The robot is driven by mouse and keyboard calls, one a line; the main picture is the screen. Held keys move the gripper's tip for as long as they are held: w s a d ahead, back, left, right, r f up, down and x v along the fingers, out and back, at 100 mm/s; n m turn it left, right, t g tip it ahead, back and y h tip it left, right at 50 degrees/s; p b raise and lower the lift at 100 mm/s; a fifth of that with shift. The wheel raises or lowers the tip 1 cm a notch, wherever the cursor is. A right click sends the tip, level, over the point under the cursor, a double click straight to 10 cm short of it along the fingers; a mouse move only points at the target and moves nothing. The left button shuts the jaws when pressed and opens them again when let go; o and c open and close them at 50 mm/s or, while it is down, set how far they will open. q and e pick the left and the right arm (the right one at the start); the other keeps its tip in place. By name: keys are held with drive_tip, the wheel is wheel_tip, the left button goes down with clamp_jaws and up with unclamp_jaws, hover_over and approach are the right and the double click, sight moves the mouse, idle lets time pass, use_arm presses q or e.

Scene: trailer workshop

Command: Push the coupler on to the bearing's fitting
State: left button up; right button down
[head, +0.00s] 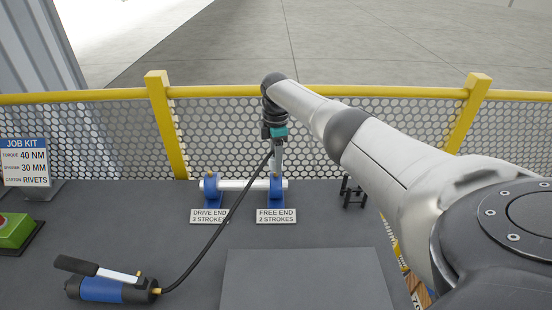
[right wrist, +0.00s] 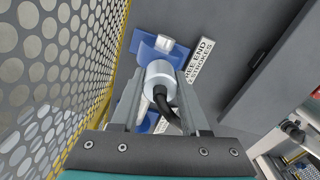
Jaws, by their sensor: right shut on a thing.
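My right gripper (head: 277,160) points down above the blue bearing labelled FREE END (head: 276,190). It is shut on the silver coupler (right wrist: 158,74), which sits between its fingers in the right wrist view. A black hose (head: 228,215) runs from the coupler to the blue grease pump (head: 100,290). The free-end bearing also shows just beyond the coupler in the right wrist view (right wrist: 146,52). The bearing's fitting is hidden, and I cannot tell whether the coupler touches it. A second blue bearing, labelled DRIVE END (head: 211,190), stands to the left on the same white shaft (head: 243,184). My left gripper is not in view.
A yellow-railed mesh fence (head: 220,130) runs behind the bench. A job kit sign (head: 25,160) and a green box (head: 15,230) are at the left. A small black stand (head: 352,192) is right of the bearings. A grey flat panel (head: 305,280) lies in front.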

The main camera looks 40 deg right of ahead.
idle(0.5)
drive_tip(key=shift+f+b, duration=0.95)
drive_tip(key=shift+f, duration=0.3)
drive_tip(key=shift+c, duration=1.6)
unclamp_jaws()
wheel_tip(320, 180, up, 15)
drive_tip(key=p, duration=0.1)
drive_tip(key=shift+r, duration=0.15)
